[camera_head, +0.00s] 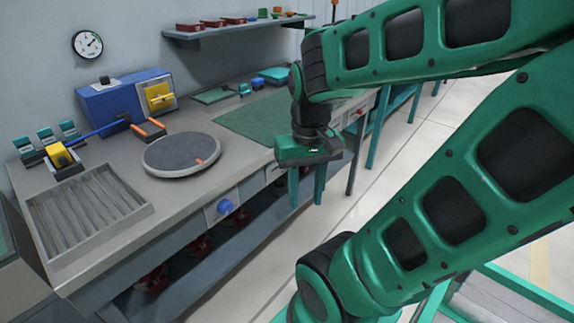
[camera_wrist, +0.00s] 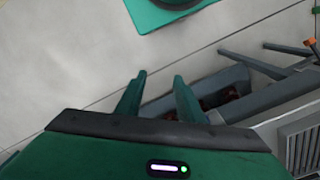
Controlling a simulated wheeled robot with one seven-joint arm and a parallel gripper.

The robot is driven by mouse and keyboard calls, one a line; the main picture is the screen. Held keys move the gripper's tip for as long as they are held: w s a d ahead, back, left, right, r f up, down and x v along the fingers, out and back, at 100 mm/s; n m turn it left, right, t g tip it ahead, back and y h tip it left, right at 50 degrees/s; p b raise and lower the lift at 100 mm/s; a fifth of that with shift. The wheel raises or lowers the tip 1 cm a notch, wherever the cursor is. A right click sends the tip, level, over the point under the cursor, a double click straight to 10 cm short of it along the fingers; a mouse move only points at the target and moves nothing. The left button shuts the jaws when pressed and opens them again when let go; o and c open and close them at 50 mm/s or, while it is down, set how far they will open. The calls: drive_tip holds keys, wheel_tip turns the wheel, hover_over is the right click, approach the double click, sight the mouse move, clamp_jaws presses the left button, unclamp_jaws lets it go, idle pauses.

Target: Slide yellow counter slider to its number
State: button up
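A yellow block (camera_head: 60,154) sits at the left end of the workbench in the head view, near several upright teal plates (camera_head: 47,136). A yellow square part (camera_head: 158,96) is on the front of a blue box (camera_head: 112,102) at the back of the bench. I cannot tell which yellow part is the counter slider, and no number is readable. My gripper (camera_head: 306,199) points down in front of the bench edge, well to the right of both. Its two fingers are apart and empty, also in the wrist view (camera_wrist: 160,82).
A round grey turntable (camera_head: 181,154) and a ribbed tray (camera_head: 90,208) stand on the bench. A blue knob (camera_head: 225,207) sticks out of its front. A green mat (camera_head: 260,118) lies farther right. A shelf (camera_head: 240,27) hangs above. The floor (camera_head: 375,190) right of my gripper is clear.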

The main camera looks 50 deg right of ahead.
drive_tip(key=w+d+f+m+t+y, duration=0.35)
drive_tip(key=w+f+m, duration=0.25)
drive_tip(key=w+f, duration=0.25)
drive_tip(key=w+d+f+m+t+y, duration=0.25)
drive_tip(key=w+d+f+m, duration=0.35)
drive_tip(key=f, duration=0.4)
drive_tip(key=w+d+m+t+h, duration=0.1)
drive_tip(key=d+m+t+h, duration=0.4)
drive_tip(key=d+m+t, duration=0.95)
drive_tip(key=w+d+m+g, duration=0.1)
drive_tip(key=w+m+g, duration=0.1)
drive_tip(key=w, duration=0.8)
drive_tip(key=shift+w+d, duration=0.15)
drive_tip(key=shift+w, duration=0.15)
drive_tip(key=shift+f, duration=0.1)
clamp_jaws()
